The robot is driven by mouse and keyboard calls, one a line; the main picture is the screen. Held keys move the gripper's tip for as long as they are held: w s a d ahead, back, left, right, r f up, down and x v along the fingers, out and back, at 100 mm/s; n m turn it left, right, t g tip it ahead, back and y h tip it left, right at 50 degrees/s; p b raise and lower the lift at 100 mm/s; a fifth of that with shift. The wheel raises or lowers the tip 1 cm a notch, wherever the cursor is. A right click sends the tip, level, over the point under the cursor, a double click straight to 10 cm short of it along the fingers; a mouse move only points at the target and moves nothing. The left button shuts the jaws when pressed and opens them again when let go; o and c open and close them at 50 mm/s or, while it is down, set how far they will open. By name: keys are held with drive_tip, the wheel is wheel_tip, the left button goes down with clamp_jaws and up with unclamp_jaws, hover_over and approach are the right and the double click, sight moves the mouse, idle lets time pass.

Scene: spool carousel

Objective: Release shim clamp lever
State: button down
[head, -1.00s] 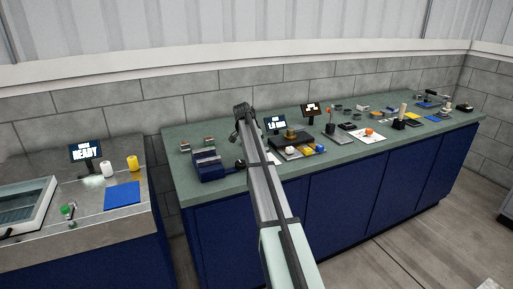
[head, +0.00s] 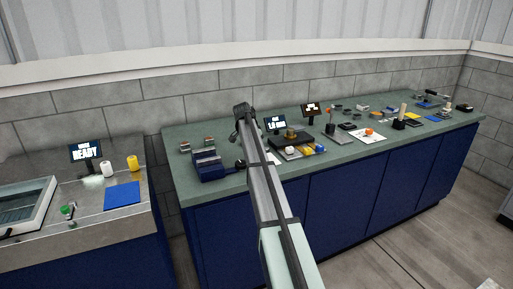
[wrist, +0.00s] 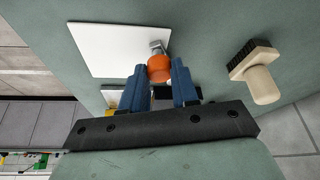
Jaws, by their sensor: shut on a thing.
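In the wrist view, my gripper (wrist: 160,71) has its two blue fingers closed on either side of an orange knob (wrist: 159,67). A small grey metal piece (wrist: 157,46) shows just beyond the knob, over a white plate (wrist: 105,50). I take the orange knob to be the end of the shim clamp lever; the rest of the lever is hidden by the knob and fingers. In the head view, an orange piece (head: 369,131) shows on a white sheet (head: 376,138) on the green bench.
A blue slotted rack (head: 210,168) and several small parts stand on the green bench (head: 235,185). A separate steel bench (head: 90,222) is at the left.

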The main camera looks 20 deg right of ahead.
drive_tip(key=shift+s, duration=0.15)
drive_tip(key=n, duration=0.1)
drive_tip(key=s+d+n+t, duration=0.1)
drive_tip(key=shift+s+n, duration=0.3)
drive_tip(key=n, duration=0.1)
drive_tip(key=s+d+n+y, duration=0.1)
drive_tip(key=shift+s+d+n+t, duration=0.1)
drive_tip(key=shift+d+n+t, duration=0.2)
drive_tip(key=shift+n+t, duration=0.1)
drive_tip(key=d+n, duration=0.1)
drive_tip(key=d+n+y, duration=0.1)
drive_tip(key=n, duration=0.1)
drive_tip(key=shift+s+d+t, duration=0.1)
drive_tip(key=shift+s+t, duration=0.3)
drive_tip(key=shift+s+d+n+y, duration=0.1)
drive_tip(key=shift+d+n+y, duration=0.35)
drive_tip(key=shift+n, duration=0.45)
drive_tip(key=shift+s+d+n+y, duration=0.1)
drive_tip(key=shift+d+n+y, duration=0.15)
drive_tip(key=shift+d+n, duration=0.5)
drive_tip(key=shift+n, duration=0.25)
drive_tip(key=c, duration=0.8)
unclamp_jaws()
drive_tip(key=shift+t, duration=0.3)
drive_tip(key=shift+c, duration=0.2)
drive_tip(key=shift+a, duration=0.1)
